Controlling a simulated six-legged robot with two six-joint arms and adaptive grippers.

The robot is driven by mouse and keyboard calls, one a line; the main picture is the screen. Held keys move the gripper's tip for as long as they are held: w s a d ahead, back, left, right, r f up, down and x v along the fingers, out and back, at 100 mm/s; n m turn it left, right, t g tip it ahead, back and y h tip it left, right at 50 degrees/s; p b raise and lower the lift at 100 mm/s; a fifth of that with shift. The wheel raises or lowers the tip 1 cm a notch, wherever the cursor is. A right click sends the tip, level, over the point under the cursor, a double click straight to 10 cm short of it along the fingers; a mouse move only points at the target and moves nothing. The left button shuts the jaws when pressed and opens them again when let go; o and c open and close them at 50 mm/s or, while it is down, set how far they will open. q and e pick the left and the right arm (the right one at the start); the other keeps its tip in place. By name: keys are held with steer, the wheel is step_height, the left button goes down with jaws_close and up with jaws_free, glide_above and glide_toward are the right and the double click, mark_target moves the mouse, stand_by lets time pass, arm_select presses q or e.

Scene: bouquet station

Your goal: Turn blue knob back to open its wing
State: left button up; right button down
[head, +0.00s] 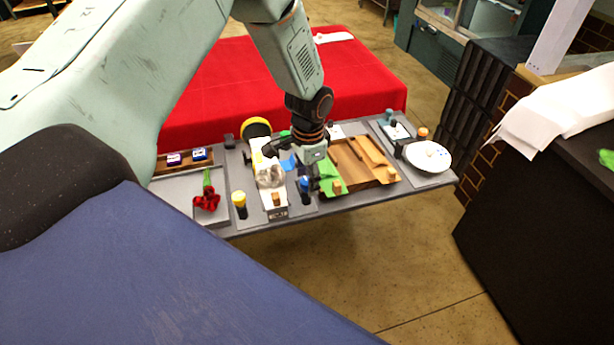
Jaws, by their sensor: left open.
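The blue knob (304,184) stands upright on a dark post near the front edge of the grey station board (350,205). My left gripper (314,175) comes down from above, just behind and to the right of the knob. Its jaws are open, and its fingers are small and dark here. I cannot tell whether they touch the knob. A blue piece (288,164) shows behind the knob, partly hidden by the gripper; I cannot tell whether it is the wing. A green panel (329,173) lies right of the gripper. My right gripper is out of view.
A yellow knob (239,199), red flowers (207,199) and a clear-wrapped bundle (268,172) are left of the blue knob. A wooden tray (362,160) and a white dish (428,156) are to the right. A red-covered table (240,85) stands behind.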

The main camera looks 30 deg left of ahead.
arm_select(q)
step_height(320, 180, up, 12)
steer(key=shift+s+d, duration=0.15)
stand_by(0.6)
steer(key=w+d+f+n+t+h+b, duration=0.1)
steer(key=w+d+f+n+t, duration=0.15)
steer(key=d+f+t, duration=0.2)
steer(key=s+d+f+n+b, duration=0.1)
steer(key=s+f+n+b, duration=0.1)
steer(key=s+f+b, duration=0.3)
steer(key=s+d+f+n, duration=0.1)
steer(key=s+f, duration=0.3)
steer(key=f, duration=0.4)
steer(key=s+f+g+b, duration=0.2)
steer(key=s+f+b, duration=0.3)
steer(key=s+f, duration=0.4)
steer(key=s+d+f+n+g+b, duration=0.1)
steer(key=s+f+g+b, duration=0.1)
steer(key=s+f+b, duration=0.4)
steer(key=s+f, duration=0.4)
steer(key=s, duration=0.6)
steer(key=shift+s+f+g+y, duration=0.15)
steer(key=shift+f+g+y, duration=0.15)
steer(key=shift+g, duration=0.05)
